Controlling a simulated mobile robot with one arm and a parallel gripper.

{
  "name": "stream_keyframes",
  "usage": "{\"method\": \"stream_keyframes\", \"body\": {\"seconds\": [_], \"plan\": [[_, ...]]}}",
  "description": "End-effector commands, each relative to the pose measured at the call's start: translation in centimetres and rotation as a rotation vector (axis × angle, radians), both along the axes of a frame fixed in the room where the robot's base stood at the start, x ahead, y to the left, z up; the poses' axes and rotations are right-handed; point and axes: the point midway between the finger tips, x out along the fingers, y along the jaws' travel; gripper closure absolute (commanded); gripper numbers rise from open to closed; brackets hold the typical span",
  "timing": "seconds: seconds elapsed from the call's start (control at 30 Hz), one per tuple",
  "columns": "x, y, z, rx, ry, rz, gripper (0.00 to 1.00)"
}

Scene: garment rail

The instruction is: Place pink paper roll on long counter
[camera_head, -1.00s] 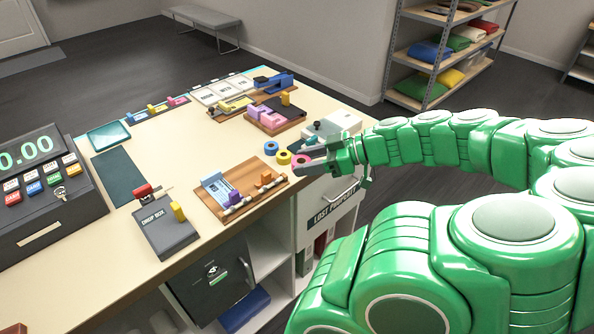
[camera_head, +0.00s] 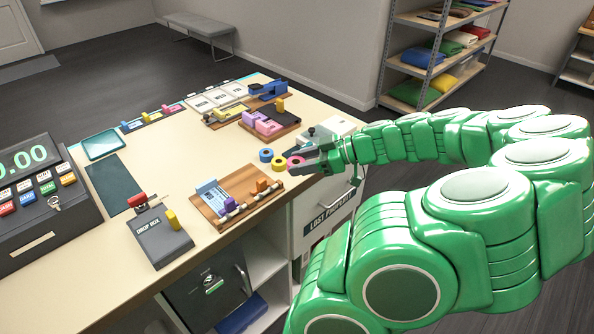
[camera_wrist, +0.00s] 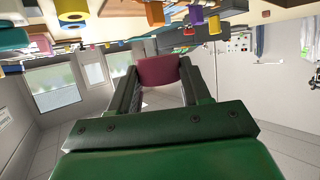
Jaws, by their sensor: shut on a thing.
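The pink paper roll (camera_head: 296,163) is in my gripper (camera_head: 305,164) at the right edge of the long counter (camera_head: 178,159). In the wrist view the roll (camera_wrist: 158,70) sits between the two dark fingers of my gripper (camera_wrist: 158,78), which are shut on it. A yellow roll (camera_head: 279,162) and a blue roll (camera_head: 266,155) stand in a row just left of the pink one. I cannot tell whether the pink roll touches the counter or hangs just above it.
A wooden board with clips (camera_head: 238,194) lies in front of the rolls. A wooden tray with pink and purple pieces (camera_head: 268,124) and a pale device (camera_head: 335,128) are behind. A drop box (camera_head: 160,240) and cash register (camera_head: 38,205) stand left. Bare counter lies mid-left.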

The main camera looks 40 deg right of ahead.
Motion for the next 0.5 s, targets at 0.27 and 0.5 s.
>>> {"method": "stream_keyframes", "body": {"seconds": [0.27,0.5], "plan": [[3.2,-2.3,-1.9,-0.001,0.003,0.002,0.82],[4.7,-3.4,-4.4,0.003,0.003,0.002,0.82]]}}
